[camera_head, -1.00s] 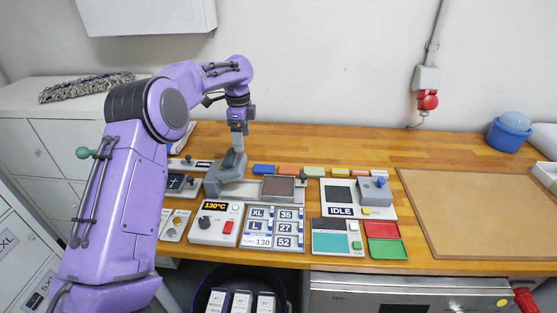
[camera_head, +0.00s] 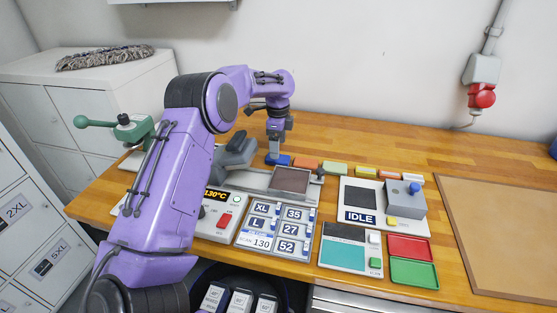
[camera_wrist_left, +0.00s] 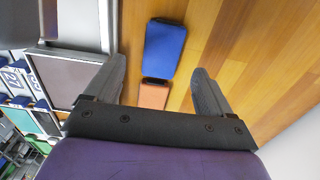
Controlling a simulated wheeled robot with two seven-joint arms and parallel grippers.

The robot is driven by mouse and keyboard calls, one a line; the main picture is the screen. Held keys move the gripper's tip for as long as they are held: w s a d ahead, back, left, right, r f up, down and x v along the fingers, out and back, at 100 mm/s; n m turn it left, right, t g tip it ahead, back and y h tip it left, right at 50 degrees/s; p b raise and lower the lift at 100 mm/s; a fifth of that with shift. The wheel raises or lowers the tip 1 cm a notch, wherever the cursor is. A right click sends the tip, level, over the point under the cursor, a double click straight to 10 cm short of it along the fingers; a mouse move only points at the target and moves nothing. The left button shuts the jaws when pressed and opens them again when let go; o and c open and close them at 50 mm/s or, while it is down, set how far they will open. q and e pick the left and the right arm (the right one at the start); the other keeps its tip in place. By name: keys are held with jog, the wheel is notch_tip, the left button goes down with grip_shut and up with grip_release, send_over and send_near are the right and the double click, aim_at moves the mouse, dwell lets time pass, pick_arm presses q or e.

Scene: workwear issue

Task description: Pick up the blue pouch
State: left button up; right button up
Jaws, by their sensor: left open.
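The blue pouch (camera_head: 284,160) lies flat on the wooden worktop, at the left end of a row of coloured pouches behind the panels. My left gripper (camera_head: 275,156) points down just over its left part and partly hides it. In the left wrist view, the blue pouch (camera_wrist_left: 165,48) shows between the two dark fingers of the open left gripper (camera_wrist_left: 159,68), which is empty. The fingers are spread wider than the pouch, with room on both sides. I cannot tell the exact height of the fingertips above the worktop. My right gripper is not in view.
An orange pouch (camera_head: 305,164) lies close beside the blue one, followed by a green pouch (camera_head: 335,168) and several others. A grey press with a brown plate (camera_head: 291,180) stands in front. The worktop (camera_head: 345,135) behind the row is clear.

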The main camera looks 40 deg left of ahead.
pick_arm(q)
jog(key=f, duration=0.2)
jog(key=f+p, duration=0.1)
jog(key=f, duration=0.2)
jog(key=shift+w+a, duration=0.1)
jog(key=shift+a, duration=0.1)
jog(key=shift+r, duration=0.1)
jog(key=c, duration=1.1)
jog(key=shift+c, duration=0.2)
